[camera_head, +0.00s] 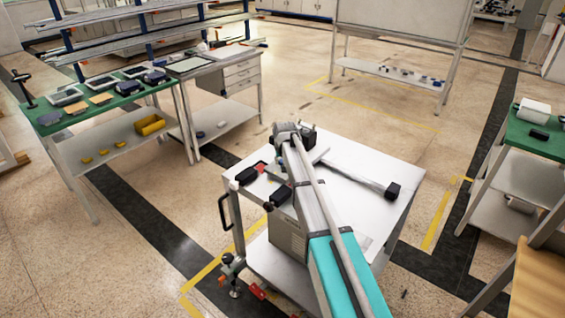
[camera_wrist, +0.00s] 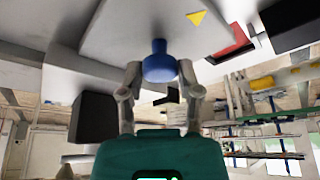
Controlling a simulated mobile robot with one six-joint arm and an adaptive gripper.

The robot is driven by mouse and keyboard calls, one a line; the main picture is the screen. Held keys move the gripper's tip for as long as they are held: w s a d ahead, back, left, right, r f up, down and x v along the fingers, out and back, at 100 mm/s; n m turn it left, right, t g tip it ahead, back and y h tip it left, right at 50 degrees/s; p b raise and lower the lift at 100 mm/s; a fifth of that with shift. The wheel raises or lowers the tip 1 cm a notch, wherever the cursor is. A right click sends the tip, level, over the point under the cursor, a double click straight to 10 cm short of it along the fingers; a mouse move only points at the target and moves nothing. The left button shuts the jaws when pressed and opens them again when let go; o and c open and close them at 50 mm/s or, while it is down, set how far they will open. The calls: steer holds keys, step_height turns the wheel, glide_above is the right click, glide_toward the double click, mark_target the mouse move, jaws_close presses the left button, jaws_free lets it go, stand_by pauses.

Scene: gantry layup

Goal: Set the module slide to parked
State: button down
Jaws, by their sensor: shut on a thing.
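A blue knob (camera_wrist: 159,66) stands between the fingertips of my gripper (camera_wrist: 161,78) in the wrist view, and the gripper is shut on it. The knob sits on a pale grey plate (camera_wrist: 150,25) with a yellow triangle mark, which I take to be the module slide. A red part (camera_wrist: 230,40) and a black block (camera_wrist: 278,22) lie beside the plate. In the head view the plate (camera_head: 312,156) is on the white cart top (camera_head: 350,160). My arm covers the knob and fingertips there, so the slide's exact position cannot be told.
A bar with a black end block (camera_head: 392,190) lies across the cart top at right. Black parts (camera_head: 247,175) sit at the cart's left edge. A green bench (camera_head: 100,100) with several devices stands at left, another green-topped bench (camera_head: 535,130) at right. Open floor surrounds the cart.

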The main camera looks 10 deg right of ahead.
steer(key=shift+c, duration=1.5)
jaws_free()
steer(key=s+d+r+g+p, duration=0.1)
steer(key=s+d+p, duration=0.1)
steer(key=s, duration=1)
steer(key=s+d+r+g+p, duration=0.1)
steer(key=s+d+r+g, duration=0.1)
steer(key=s, duration=1.1)
steer(key=s+d+r+g+p, duration=0.1)
steer(key=s+d+p, duration=0.1)
steer(key=s, duration=1)
steer(key=shift+s+d+r+g+p, duration=0.15)
steer(key=shift+s+d+g+p, duration=0.1)
steer(key=shift+d+g+p, duration=0.1)
